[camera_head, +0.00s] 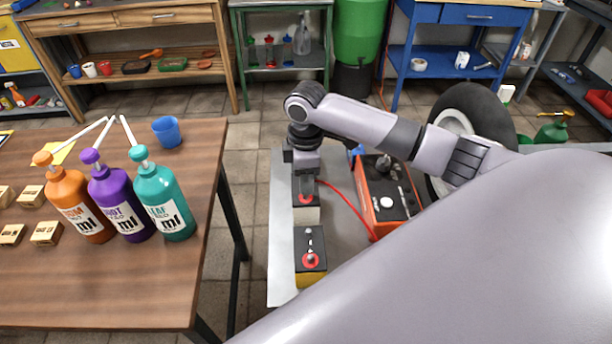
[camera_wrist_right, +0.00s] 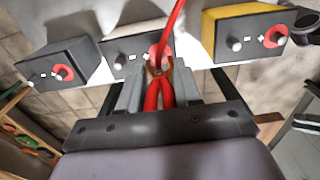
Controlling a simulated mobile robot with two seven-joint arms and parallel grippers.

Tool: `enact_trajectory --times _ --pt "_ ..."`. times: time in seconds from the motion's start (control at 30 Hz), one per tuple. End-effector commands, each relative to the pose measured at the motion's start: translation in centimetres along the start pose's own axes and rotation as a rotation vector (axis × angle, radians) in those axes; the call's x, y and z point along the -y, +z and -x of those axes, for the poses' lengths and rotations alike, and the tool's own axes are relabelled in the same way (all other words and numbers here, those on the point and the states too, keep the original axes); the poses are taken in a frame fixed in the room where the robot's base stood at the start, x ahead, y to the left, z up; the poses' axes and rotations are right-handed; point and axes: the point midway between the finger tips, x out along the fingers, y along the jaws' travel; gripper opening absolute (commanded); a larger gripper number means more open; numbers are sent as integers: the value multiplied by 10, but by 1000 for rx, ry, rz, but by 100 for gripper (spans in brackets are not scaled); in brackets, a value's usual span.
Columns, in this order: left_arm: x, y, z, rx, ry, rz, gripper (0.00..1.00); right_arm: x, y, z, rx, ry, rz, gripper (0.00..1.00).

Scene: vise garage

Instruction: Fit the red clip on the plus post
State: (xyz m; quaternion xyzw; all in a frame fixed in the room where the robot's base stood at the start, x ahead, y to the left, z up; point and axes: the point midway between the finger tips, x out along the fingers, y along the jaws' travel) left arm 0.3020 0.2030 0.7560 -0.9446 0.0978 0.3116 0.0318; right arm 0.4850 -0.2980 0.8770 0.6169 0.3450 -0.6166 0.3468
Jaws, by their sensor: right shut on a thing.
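My right gripper (camera_head: 306,190) points down over the middle battery (camera_head: 306,215) on the grey bench. In the right wrist view the gripper (camera_wrist_right: 158,84) is shut on the red clip (camera_wrist_right: 153,95), whose handles lie between the fingers. The clip's jaw end is at the red-ringed plus post (camera_wrist_right: 160,52) of the middle, white-based battery. I cannot tell whether the jaws are around the post or just in front of it. A red cable (camera_wrist_right: 172,30) passes across this post. My left gripper is not in view.
A yellow-based battery (camera_head: 311,277) stands nearer, and a dark battery (camera_wrist_right: 62,68) stands on the other side. An orange-and-black unit (camera_head: 390,200) with the red cable (camera_head: 348,204) is right of the gripper. Pump bottles (camera_head: 109,202) stand on the wooden table.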

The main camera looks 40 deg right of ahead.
Motion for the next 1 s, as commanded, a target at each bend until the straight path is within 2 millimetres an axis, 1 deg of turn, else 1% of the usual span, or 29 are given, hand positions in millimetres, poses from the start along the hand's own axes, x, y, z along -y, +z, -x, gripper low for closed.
enact_trajectory --times 0.17,0.67,1.0 --pt "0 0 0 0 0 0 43 0 0 -1 0 0 0 1" --pt "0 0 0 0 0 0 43 0 0 -16 1 -1 0 1" --pt "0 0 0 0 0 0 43 0 0 -16 0 0 0 1"
